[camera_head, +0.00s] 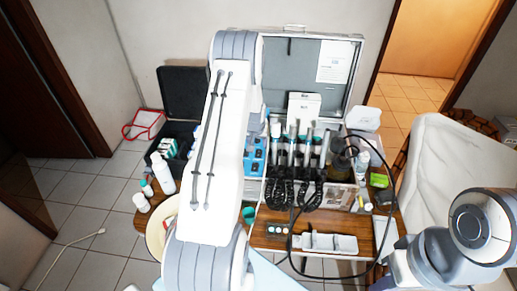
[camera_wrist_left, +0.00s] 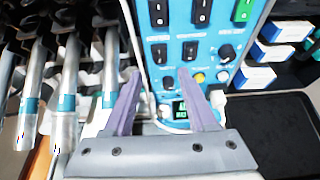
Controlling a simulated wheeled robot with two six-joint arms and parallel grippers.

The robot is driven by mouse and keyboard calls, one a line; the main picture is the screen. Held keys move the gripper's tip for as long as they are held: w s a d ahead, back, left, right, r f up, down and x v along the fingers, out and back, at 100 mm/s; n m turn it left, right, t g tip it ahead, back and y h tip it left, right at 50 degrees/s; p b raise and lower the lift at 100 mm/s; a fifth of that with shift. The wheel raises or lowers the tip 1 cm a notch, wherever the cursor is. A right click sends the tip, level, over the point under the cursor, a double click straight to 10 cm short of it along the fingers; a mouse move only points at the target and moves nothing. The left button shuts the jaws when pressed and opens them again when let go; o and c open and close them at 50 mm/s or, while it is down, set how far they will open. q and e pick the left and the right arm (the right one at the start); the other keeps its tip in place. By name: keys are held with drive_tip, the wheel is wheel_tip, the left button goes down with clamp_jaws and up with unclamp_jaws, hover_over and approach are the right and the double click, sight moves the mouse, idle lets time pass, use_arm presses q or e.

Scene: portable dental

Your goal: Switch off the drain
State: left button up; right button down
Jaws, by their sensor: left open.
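The blue control panel (camera_head: 254,156) belongs to the open dental case and is partly covered by my left arm in the head view. The labels are too blurred to tell which switch is the drain. My left gripper (camera_wrist_left: 160,78) is open and empty, its fingers apart in front of the panel's lower part; contact cannot be told. My right gripper is out of view.
Handpieces stand in a row (camera_head: 300,148) with coiled black hoses beside the panel. Black cable loops at the right. White bottles (camera_head: 162,173) and an open black case (camera_head: 185,92) are at the left. A grey tray (camera_head: 330,243) lies on the wooden table.

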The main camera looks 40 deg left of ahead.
sight(259, 153)
use_arm(q)
drive_tip(key=p+x, duration=0.2)
drive_tip(key=x, duration=0.5)
drive_tip(key=shift+w+f, duration=0.1)
drive_tip(key=shift+f, duration=0.25)
